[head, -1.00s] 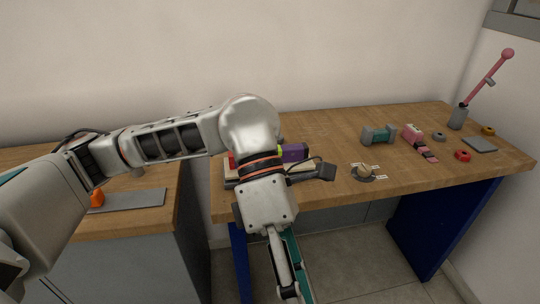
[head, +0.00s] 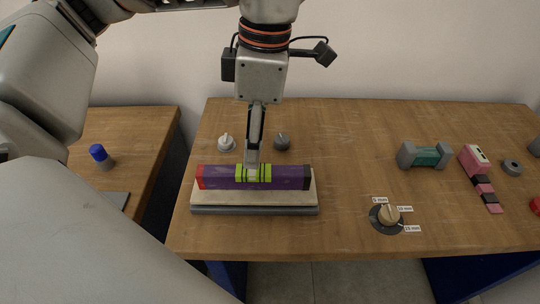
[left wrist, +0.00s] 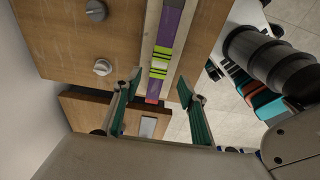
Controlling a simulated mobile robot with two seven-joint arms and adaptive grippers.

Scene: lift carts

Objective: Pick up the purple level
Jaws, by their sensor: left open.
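The purple level (head: 285,177) has a red left end, a dark right end and yellow-green bands around its middle. It lies lengthwise on a pale board (head: 255,200) with a grey base, near the table's left front. My left gripper (head: 252,172) comes down from above over the middle of the level. In the left wrist view the level (left wrist: 170,24) runs from the top toward the space between the two spread teal-padded fingers (left wrist: 157,92). The fingers are open and hold nothing. The head view does not show whether they touch the level. My right gripper is not in view.
Two knobs, one pale (head: 227,143) and one dark (head: 281,141), stand behind the level. A dial with labels (head: 388,216) lies to the right, with a teal-grey dumbbell-like object (head: 425,156) and a pink block (head: 474,158) beyond. A second table (head: 130,150) holds a blue-topped object (head: 101,156).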

